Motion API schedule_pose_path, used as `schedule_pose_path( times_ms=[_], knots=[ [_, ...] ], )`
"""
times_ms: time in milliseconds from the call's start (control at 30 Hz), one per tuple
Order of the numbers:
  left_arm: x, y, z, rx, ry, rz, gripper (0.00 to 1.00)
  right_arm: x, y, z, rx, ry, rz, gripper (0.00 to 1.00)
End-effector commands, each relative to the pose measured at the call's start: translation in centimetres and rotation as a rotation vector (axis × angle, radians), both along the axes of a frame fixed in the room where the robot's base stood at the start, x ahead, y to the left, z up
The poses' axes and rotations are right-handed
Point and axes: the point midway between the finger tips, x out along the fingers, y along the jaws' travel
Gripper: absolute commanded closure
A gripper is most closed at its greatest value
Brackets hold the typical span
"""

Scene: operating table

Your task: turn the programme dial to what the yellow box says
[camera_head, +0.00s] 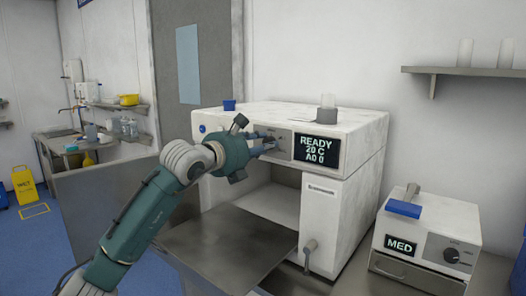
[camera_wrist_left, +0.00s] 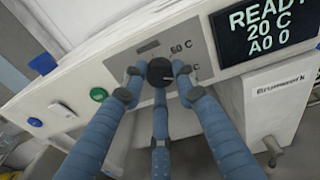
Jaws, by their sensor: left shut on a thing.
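The programme dial (camera_wrist_left: 160,70) is a round black knob with a light pointer line, on the grey panel of the white machine (camera_head: 350,200). A "60 C" label shows above right of it; a lower label is partly hidden, only "C" readable. My left gripper (camera_head: 266,146) reaches the panel, and its blue fingers close around the dial in the left wrist view (camera_wrist_left: 160,80). The machine's display (camera_head: 317,149) reads "READY 20 C A0 0". I cannot make out a yellow box with a programme on it; a yellow floor sign (camera_head: 27,185) stands far left. My right gripper is not in view.
The machine's door (camera_head: 215,245) is folded down below its open chamber. A smaller white device (camera_head: 430,235) with a "MED" display and its own black dial (camera_head: 451,255) stands at the right. A green button (camera_wrist_left: 98,94) is left of the programme dial. A yellow tub (camera_head: 129,100) sits on a back shelf.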

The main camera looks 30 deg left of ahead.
Motion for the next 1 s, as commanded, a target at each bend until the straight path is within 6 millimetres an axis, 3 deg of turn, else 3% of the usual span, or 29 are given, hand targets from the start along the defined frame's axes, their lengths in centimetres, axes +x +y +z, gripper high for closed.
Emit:
schedule_pose_path(
  times_ms=[33, 667, 700, 767, 1000],
  knots=[
    [0.11, -0.30, -1.05, 0.012, 0.018, -0.005, 0.98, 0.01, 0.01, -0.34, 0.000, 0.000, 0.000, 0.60],
    [0.15, -0.34, -1.10, 0.053, 0.019, -0.007, 0.98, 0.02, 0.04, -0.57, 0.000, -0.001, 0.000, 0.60],
    [0.15, -0.33, -1.11, 0.053, 0.020, -0.006, 0.64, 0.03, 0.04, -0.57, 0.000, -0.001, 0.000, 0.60],
    [0.14, -0.31, -1.06, 0.053, 0.018, -0.006, 0.53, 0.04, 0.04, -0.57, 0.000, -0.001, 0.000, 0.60],
    [0.07, -0.15, -0.59, 0.053, 0.009, -0.003, 0.53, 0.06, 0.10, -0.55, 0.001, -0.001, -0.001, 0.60]
  ],
)
